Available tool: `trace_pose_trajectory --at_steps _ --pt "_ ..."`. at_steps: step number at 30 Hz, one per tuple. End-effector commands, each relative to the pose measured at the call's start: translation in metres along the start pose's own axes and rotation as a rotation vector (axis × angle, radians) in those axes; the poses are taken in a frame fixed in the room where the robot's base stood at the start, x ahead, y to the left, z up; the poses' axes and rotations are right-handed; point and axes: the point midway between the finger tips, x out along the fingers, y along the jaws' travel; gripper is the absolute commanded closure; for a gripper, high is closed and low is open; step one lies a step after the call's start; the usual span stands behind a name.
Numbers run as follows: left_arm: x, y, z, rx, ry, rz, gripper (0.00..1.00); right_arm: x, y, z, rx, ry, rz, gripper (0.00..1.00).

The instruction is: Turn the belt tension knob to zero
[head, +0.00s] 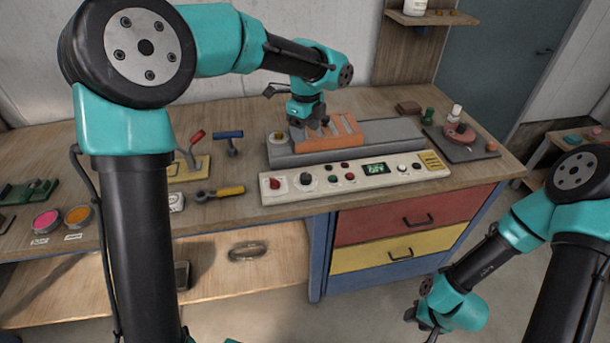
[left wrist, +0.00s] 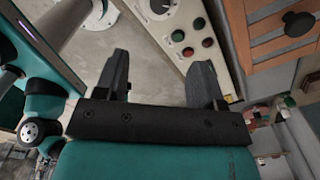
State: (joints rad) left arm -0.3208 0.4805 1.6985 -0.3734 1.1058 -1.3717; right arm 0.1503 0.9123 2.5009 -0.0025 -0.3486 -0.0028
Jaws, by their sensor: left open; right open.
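A long white control panel (head: 340,191) lies along the front of the bench. It carries a red knob (head: 277,181) at its left end, a black knob (head: 306,178), several red and green buttons, a lit green display (head: 375,169) and a small pale knob (head: 402,168). I cannot read which is the belt tension knob. My left gripper (head: 312,124) is open and empty, above the machine behind the panel. In the left wrist view its fingers (left wrist: 160,75) are apart, with the panel (left wrist: 175,28) beyond. My right gripper (head: 425,322) is open, low at the right, away from the bench.
A grey machine bed (head: 395,133) with an orange slotted block (head: 343,130) stands behind the panel. Tools, including a yellow-handled one (head: 228,190), lie to the left. A dark plate (head: 470,150) with a red round piece lies to the right. Drawers are below.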

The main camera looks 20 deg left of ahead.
Motion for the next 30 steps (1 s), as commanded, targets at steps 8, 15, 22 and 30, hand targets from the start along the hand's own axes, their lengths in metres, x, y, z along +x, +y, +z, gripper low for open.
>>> trace_pose_trajectory --at_steps 8,15,22,30 --pt "0.030 0.001 0.000 -0.001 0.001 0.005 0.37 0.000 0.000 0.000 0.000 0.000 0.000 0.57" --pt "0.071 0.001 0.000 -0.001 0.001 0.005 0.37 0.000 0.000 0.000 0.000 0.000 0.000 0.57" --pt "0.110 0.001 0.000 -0.001 0.001 0.005 0.37 0.000 0.000 0.000 0.000 0.000 0.000 0.57" --pt "0.153 0.001 0.000 0.000 0.001 0.004 0.37 0.000 0.000 0.000 0.000 0.000 0.000 0.57"
